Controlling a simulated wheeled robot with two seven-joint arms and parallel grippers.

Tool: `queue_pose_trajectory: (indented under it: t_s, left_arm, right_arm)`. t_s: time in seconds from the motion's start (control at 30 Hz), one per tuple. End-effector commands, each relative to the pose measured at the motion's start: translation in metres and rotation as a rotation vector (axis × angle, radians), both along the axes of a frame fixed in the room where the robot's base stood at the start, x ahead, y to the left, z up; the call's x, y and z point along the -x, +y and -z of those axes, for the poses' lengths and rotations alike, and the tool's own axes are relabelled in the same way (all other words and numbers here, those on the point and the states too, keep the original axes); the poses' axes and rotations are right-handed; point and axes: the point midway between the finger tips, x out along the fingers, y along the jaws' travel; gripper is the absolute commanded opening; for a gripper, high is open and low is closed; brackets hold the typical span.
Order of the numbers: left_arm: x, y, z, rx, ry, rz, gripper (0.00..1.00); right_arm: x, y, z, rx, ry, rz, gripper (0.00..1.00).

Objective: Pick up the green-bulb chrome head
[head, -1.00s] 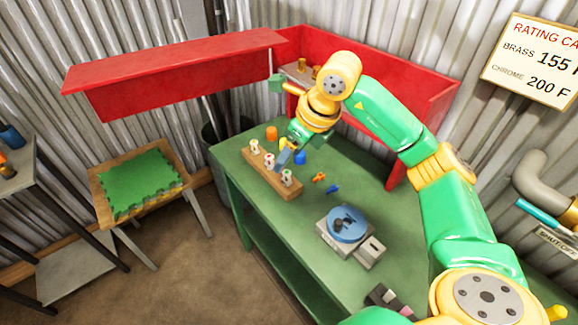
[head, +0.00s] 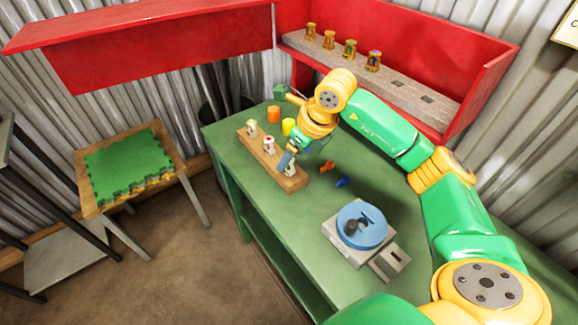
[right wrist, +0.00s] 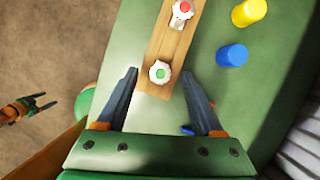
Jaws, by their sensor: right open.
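The green-bulb chrome head (right wrist: 160,72) stands upright at the near end of a wooden rail (right wrist: 150,90). In the head view my right gripper (head: 285,163) is over that end of the rail and partly hides this head. In the right wrist view my right gripper (right wrist: 162,100) is open and empty, and its two fingers point toward the head from either side, with gaps between. A red-bulb chrome head (right wrist: 181,12) stands farther along the rail. What looks like my left gripper (right wrist: 38,104) shows small at the left of the right wrist view, fingers apart.
A yellow cup (right wrist: 249,12) and blue cup (right wrist: 232,56) stand beside the rail. A blue round fixture (head: 362,225) is nearer on the green bench (head: 310,215). Brass heads (head: 350,48) stand on the red shelf's grey strip.

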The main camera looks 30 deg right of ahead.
Motion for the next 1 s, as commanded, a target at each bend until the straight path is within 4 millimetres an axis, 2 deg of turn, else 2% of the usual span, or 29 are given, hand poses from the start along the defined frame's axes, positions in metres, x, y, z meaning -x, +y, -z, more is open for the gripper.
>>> queue_pose_trajectory:
  t_s: [0.13,0.37,0.6,0.63,1.0]
  left_arm:
    - [0.0,0.0,-0.005,0.0,-0.001,0.0,0.74]
    - [-0.001,0.0,-0.004,0.001,-0.003,0.0,0.74]
    - [-0.002,0.0,-0.004,0.001,-0.004,0.0,0.74]
    - [-0.002,0.0,-0.004,0.001,-0.004,0.0,0.74]
    - [-0.002,-0.001,-0.003,0.001,-0.004,0.0,0.74]
  right_arm:
    - [-0.007,0.003,0.02,-0.001,0.003,-0.001,0.69]
    - [-0.009,0.004,0.023,0.001,-0.002,-0.001,0.69]
    - [-0.009,0.004,0.023,0.0,-0.001,-0.002,0.04]
    - [-0.009,0.004,0.023,0.0,-0.001,-0.002,0.0]
    - [-0.009,0.004,0.02,0.0,-0.002,-0.001,0.0]
